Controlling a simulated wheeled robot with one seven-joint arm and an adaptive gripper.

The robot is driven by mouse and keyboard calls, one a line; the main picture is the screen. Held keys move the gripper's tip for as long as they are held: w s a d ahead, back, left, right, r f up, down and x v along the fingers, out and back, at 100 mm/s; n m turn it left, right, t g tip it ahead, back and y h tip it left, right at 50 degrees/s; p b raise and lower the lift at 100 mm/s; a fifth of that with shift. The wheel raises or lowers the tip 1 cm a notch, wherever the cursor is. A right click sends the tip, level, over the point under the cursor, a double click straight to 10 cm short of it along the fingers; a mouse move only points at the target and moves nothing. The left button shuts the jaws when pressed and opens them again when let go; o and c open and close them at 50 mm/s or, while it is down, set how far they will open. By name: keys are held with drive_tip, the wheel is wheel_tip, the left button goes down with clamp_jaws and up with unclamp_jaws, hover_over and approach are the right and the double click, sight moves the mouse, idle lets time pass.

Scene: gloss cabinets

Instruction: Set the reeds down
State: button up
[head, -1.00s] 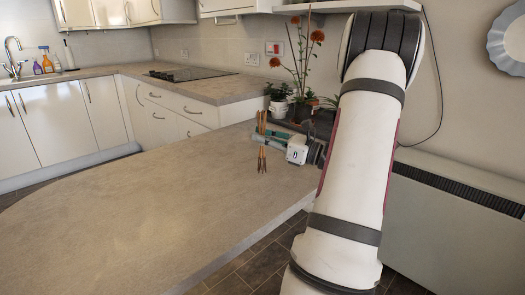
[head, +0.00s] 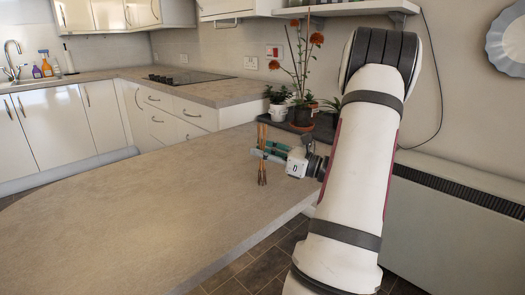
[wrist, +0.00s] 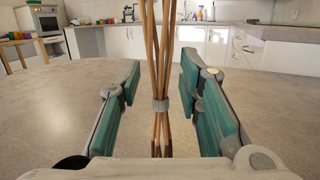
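The reeds (head: 262,170) are a bundle of thin brown sticks. They stand close to upright near the right edge of the counter (head: 150,200), their lower ends apparently on its top. In the wrist view the reeds (wrist: 161,105) have a grey band round the middle and splay a little above and below it. My gripper (head: 256,148) reaches in from the right, with its teal-padded fingers spread. In the wrist view the reeds stand between the fingers, with a clear gap on both sides.
Potted plants (head: 302,112), one with orange flowers, stand on a dark surface behind my gripper. A black hob (head: 188,76) and bottles (head: 42,68) by the sink are farther back. The counter left of the reeds is clear.

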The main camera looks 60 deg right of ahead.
drive_tip(key=p+v, duration=0.2)
drive_tip(key=v, duration=1)
drive_tip(key=shift+r+p, duration=0.1)
drive_tip(key=shift+p, duration=0.3)
drive_tip(key=w+a+r+n+g+y, duration=0.3)
drive_tip(key=w+a+r+n+y, duration=0.15)
drive_tip(key=w+a, duration=0.4)
drive_tip(key=a+r+n+g+y, duration=0.15)
drive_tip(key=a+n+g, duration=0.45)
drive_tip(key=a, duration=0.6)
drive_tip(key=a+r+n+g+y, duration=0.1)
drive_tip(key=a+n+g+y, duration=0.3)
drive_tip(key=a, duration=0.7)
drive_tip(key=s+a+n+g+h, duration=0.3)
drive_tip(key=a+n+g, duration=0.25)
drive_tip(key=a, duration=0.25)
drive_tip(key=s+a+f+n+h, duration=0.1)
drive_tip(key=s+n+h, duration=0.4)
drive_tip(key=s+n, duration=0.2)
drive_tip(key=s+a+f+n+h, duration=0.1)
drive_tip(key=s+a+n+h, duration=0.1)
drive_tip(key=s+n+h, duration=0.3)
drive_tip(key=s+n, duration=0.2)
drive_tip(key=shift+a+f+n, duration=0.25)
drive_tip(key=shift+f+n, duration=0.05)
drive_tip(key=shift+f, duration=0.1)
drive_tip(key=shift+s, duration=0.15)
